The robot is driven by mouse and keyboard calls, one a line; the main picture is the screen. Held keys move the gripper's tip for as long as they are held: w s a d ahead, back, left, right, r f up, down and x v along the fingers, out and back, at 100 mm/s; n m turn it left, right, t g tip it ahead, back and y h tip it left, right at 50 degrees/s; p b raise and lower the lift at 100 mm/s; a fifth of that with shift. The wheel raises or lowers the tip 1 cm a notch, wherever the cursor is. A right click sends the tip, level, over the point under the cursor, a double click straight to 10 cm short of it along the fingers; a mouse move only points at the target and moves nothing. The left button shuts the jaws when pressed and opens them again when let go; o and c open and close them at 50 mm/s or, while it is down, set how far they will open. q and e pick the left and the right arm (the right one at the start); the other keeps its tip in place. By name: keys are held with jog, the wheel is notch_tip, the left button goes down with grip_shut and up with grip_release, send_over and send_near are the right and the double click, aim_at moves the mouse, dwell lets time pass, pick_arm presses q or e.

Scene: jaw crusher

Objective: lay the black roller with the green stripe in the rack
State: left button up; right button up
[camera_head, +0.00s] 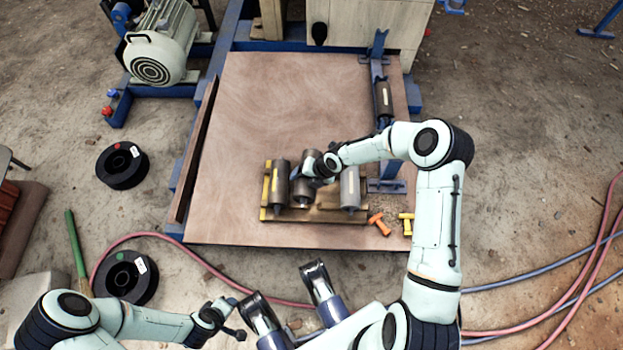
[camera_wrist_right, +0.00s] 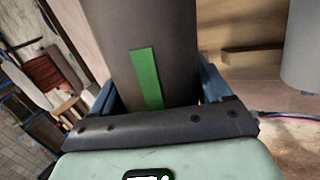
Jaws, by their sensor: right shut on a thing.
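The black roller with the green stripe (camera_wrist_right: 125,40) is between the blue fingers of my right gripper (camera_wrist_right: 160,95) in the right wrist view. The green stripe faces this camera. In the head view my right gripper (camera_head: 302,174) is shut on this dark roller (camera_head: 303,188), over the middle of the yellow-brown rack (camera_head: 320,215). I cannot tell whether the held roller touches the rack. My left gripper (camera_head: 236,332) is low in view, away from the rack; its jaws are unclear.
Another roller (camera_head: 383,98) sits in a blue stand (camera_head: 377,55) at the board's right side. Orange (camera_head: 379,224) and yellow (camera_head: 406,222) small pieces lie right of the rack. The wooden board (camera_head: 265,100) is clear behind the rack.

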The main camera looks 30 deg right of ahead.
jog(key=shift+w+d+f+n+y+b, duration=0.15)
jog(key=shift+d+f+n+b, duration=0.15)
jog(key=shift+d+f, duration=0.25)
jog(key=shift+w+d+f+n+y+b, duration=0.1)
jog(key=shift+d+f+n+y+b, duration=0.1)
jog(key=shift+d+f+n, duration=0.3)
pick_arm(q)
jog(key=shift+w+a+f, duration=0.25)
jog(key=shift+w+f, duration=0.25)
jog(key=shift+f, duration=0.3)
pick_arm(e)
jog(key=shift+d+r, duration=0.15)
jog(key=shift+d, duration=0.05)
jog(key=shift+d+r, duration=0.1)
jog(key=shift+f+b, duration=0.35)
jog(key=shift+f, duration=0.3)
jog(key=shift+f+b, duration=0.9)
jog(key=shift+f, duration=0.35)
pick_arm(q)
jog(key=s+a+f+g+b, duration=0.1)
jog(key=s+f+g, duration=0.1)
jog(key=s+f, duration=0.3)
jog(key=shift+s+f+n+g, duration=0.3)
jog(key=shift+s+f, duration=0.1)
jog(key=shift+s, duration=0.9)
pick_arm(e)
jog(key=shift+f, duration=1.05)
